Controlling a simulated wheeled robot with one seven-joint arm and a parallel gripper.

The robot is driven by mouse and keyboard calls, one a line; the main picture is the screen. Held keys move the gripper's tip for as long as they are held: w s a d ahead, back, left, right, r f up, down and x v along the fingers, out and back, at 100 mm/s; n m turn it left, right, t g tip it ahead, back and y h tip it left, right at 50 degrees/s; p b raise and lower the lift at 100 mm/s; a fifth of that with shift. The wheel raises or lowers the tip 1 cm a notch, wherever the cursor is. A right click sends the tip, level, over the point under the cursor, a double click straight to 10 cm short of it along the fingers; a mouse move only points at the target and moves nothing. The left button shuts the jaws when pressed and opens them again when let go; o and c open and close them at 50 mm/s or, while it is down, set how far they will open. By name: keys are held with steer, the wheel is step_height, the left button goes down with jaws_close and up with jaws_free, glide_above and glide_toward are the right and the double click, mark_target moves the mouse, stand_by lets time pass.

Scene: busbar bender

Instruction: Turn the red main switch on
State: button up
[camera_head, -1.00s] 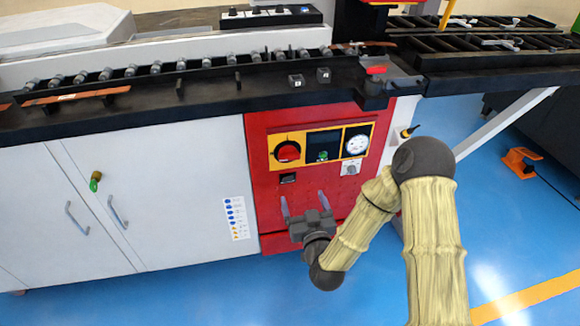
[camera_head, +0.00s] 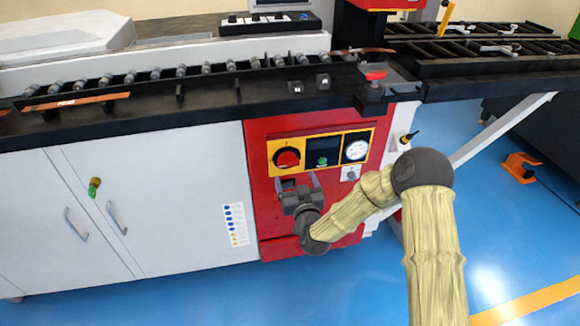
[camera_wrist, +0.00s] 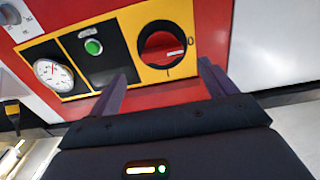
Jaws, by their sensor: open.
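The red main switch (camera_head: 287,157) is a round red knob on a yellow plate at the left of the red machine panel. In the wrist view the switch (camera_wrist: 160,47) shows at upper centre, with a small white mark on it and "0" and "I" on the plate around it. My gripper (camera_head: 298,180) is open and empty, just below the switch in the head view. In the wrist view the fingers of my gripper (camera_wrist: 163,72) point toward the switch, spread to either side below it. They look apart from it.
Right of the switch are a black panel with a green button (camera_head: 322,161) and a white gauge (camera_head: 356,148). A small grey switch (camera_head: 350,173) sits below the gauge. The black machine table (camera_head: 200,98) overhangs the panel above.

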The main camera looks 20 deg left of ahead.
mark_target(289, 165)
steer(key=x, duration=0.6)
steer(key=shift+w+a, duration=0.2)
steer(key=shift+a, duration=0.4)
steer(key=shift+d, duration=0.15)
steer(key=c, duration=1)
